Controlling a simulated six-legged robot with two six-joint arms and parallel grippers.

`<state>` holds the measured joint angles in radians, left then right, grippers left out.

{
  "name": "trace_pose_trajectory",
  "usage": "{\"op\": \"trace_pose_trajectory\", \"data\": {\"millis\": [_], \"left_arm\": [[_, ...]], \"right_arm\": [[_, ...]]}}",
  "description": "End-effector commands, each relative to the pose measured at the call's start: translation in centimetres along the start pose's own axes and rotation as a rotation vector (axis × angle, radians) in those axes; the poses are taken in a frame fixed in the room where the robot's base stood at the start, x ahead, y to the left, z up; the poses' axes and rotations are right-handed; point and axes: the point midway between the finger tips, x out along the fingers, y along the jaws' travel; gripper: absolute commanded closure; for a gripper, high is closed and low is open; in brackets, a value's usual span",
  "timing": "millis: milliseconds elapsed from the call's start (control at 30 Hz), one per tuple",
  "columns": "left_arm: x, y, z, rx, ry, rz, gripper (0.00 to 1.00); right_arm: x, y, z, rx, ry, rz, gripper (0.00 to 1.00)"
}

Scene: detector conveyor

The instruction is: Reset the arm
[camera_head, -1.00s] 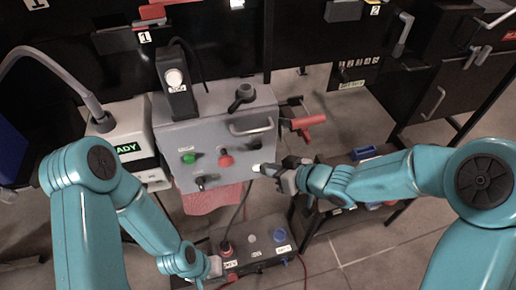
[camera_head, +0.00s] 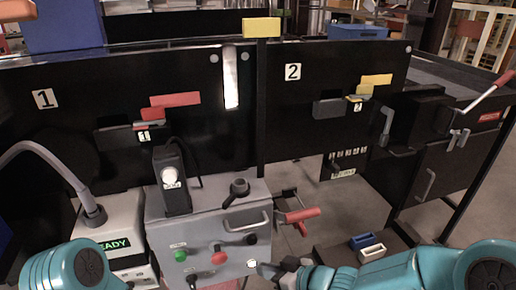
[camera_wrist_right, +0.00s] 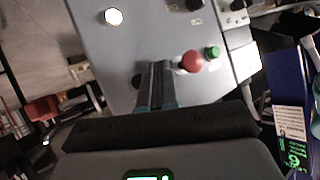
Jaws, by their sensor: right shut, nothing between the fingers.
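My right gripper (camera_head: 286,266) is at the lower right front of the grey control box (camera_head: 196,232), beside a lit white button (camera_head: 251,264). In the right wrist view my right gripper (camera_wrist_right: 157,68) has its fingers together with nothing between them, in front of the box's grey face (camera_wrist_right: 110,45). The red button (camera_wrist_right: 191,62) and green button (camera_wrist_right: 212,52) show to the right of the fingertips, and the lit white button (camera_wrist_right: 114,16) at upper left. Only part of my left arm shows at the lower left of the head view; its gripper is out of frame.
A device reading READY (camera_head: 115,243) with a curved grey hose stands left of the box. A red-handled lever (camera_head: 302,215) juts out at the box's right side. Black panels numbered 1 (camera_head: 70,135) and 2 (camera_head: 290,105) stand behind. Blue and white bins (camera_head: 362,241) sit at right.

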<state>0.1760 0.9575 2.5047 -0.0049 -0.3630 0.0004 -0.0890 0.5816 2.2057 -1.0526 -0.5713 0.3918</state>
Motion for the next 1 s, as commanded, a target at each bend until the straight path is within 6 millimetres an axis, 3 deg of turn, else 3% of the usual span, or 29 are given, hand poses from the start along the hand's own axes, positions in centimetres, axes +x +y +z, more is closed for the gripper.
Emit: {"op": "trace_pose_trajectory", "data": {"millis": [67,133,267,300,400,500,667,1000], "left_arm": [[-0.3,0.1,0.0,0.000,0.000,0.000,1.00],[-0.5,0.2,0.0,0.000,0.000,0.000,1.00],[-1.0,0.4,0.0,0.000,0.000,0.000,1.00],[-1.1,0.4,0.0,0.000,0.000,0.000,1.00],[-1.3,0.5,0.0,0.000,0.000,0.000,1.00],[-1.3,0.5,0.0,0.000,0.000,0.000,1.00],[-1.2,0.5,0.0,0.000,0.000,0.000,1.00],[-1.2,0.5,0.0,0.000,0.000,0.000,1.00]], "right_arm": [[0.0,0.9,1.6,0.040,-0.024,0.010,1.00],[0.1,1.4,5.1,0.127,-0.077,0.015,1.00],[-0.6,1.7,14.7,0.468,-0.236,0.121,1.00],[-1.2,1.3,17.8,0.570,-0.299,0.165,1.00],[-3.4,-0.7,24.4,0.784,-0.461,0.268,1.00],[-5.5,-2.9,28.5,0.915,-0.597,0.344,1.00],[-7.3,-4.1,30.4,0.977,-0.696,0.403,1.00],[-7.5,-4.2,30.6,0.965,-0.710,0.400,1.00]]}}
